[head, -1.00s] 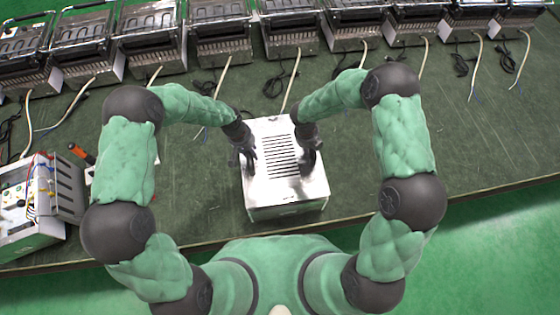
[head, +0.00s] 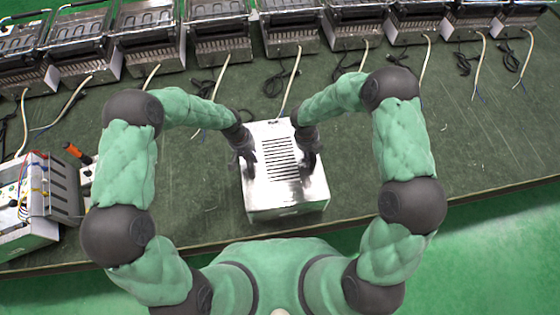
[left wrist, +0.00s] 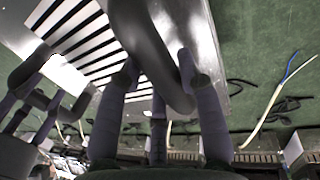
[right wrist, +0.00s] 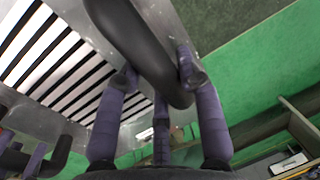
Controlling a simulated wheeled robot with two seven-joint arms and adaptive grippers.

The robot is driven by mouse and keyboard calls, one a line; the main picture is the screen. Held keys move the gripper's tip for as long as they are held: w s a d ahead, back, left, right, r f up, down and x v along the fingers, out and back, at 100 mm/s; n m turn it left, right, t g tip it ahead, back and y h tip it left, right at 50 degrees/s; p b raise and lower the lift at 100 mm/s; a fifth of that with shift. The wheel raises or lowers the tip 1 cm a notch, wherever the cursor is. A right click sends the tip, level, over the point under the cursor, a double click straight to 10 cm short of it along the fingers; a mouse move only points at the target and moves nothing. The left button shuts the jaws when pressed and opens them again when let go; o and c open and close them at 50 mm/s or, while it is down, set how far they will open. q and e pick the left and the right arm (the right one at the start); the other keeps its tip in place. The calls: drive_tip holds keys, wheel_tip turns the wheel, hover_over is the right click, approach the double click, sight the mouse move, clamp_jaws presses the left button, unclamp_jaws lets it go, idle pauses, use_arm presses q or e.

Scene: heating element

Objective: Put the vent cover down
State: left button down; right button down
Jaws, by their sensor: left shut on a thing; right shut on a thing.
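The vent cover (head: 286,197) is a silver metal box with a row of dark slots in its top and a black handle on each side. It is in the middle of the head view, over the front part of the table. My left gripper (head: 247,160) is shut on its left handle (left wrist: 140,40). My right gripper (head: 306,158) is shut on its right handle (right wrist: 130,40). In both wrist views the fingers wrap the black bar beside the slotted plate. The underside is hidden, so I cannot tell whether the cover touches the table.
The green table (head: 400,145) is clear to the right of the cover. Several silver heater units (head: 220,40) with loose cables line the back. An open box with wires (head: 35,215) and an orange-handled tool (head: 77,152) are at the left. The front edge is close.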

use_arm(q)
drive_tip(key=shift+w+f+b, duration=0.1)
drive_tip(key=shift+f+b, duration=0.2)
drive_tip(key=shift+f, duration=0.05)
use_arm(e)
drive_tip(key=shift+w+f, duration=0.1)
drive_tip(key=shift+f, duration=0.25)
use_arm(q)
drive_tip(key=c, duration=0.8)
unclamp_jaws()
use_arm(e)
drive_tip(key=c, duration=0.8)
unclamp_jaws()
drive_tip(key=shift+r, duration=0.1)
use_arm(q)
drive_tip(key=shift+r, duration=0.1)
